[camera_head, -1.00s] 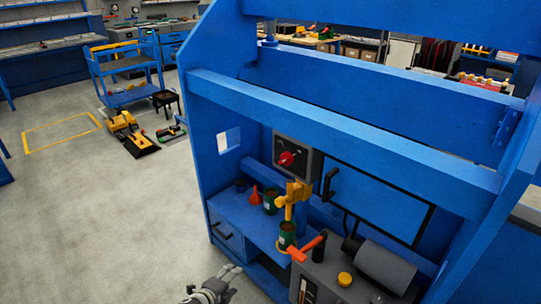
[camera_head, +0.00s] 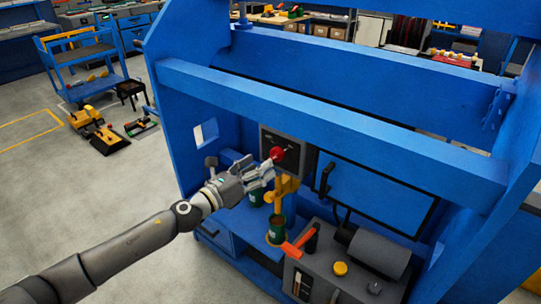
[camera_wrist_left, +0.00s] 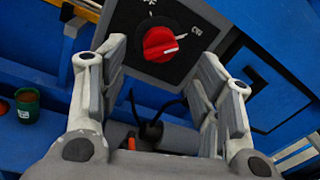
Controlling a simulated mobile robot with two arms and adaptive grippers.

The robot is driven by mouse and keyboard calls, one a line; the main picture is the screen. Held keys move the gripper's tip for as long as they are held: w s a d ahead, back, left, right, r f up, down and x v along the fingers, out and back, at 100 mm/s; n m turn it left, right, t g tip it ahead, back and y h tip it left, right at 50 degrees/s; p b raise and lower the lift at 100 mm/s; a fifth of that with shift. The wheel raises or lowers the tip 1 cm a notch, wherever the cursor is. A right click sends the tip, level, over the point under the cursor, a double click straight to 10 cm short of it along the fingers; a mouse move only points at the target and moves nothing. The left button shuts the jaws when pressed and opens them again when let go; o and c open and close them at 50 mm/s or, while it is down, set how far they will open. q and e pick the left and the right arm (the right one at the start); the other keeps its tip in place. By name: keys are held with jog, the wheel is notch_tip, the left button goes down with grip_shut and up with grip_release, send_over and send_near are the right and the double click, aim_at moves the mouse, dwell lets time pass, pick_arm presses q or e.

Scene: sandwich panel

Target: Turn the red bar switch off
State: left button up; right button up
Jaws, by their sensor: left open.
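The red bar switch (camera_head: 277,154) is a round red knob on a dark grey box (camera_head: 297,148) on the blue panel. In the left wrist view the red knob (camera_wrist_left: 160,44) has a raised bar, with a white mark pointing to the right, near lettering that I cannot read surely. My left gripper (camera_head: 268,174) is open just in front of and slightly below the knob in the head view. In the left wrist view its two fingers (camera_wrist_left: 158,85) stand apart, with the knob beyond and between them, apparently untouched. My right gripper is not in view.
A blue horizontal beam (camera_head: 330,122) crosses above the switch. A black handle (camera_head: 325,179) is right of the box. Below are a yellow fixture (camera_head: 284,187), a green can (camera_head: 277,229), an orange-handled tool (camera_head: 299,244) and a grey machine (camera_head: 340,270).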

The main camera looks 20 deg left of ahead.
aim_at(276, 156)
pick_arm(q)
jog(key=x, duration=0.6)
jog(key=shift+s, duration=0.1)
jog(key=c, duration=1)
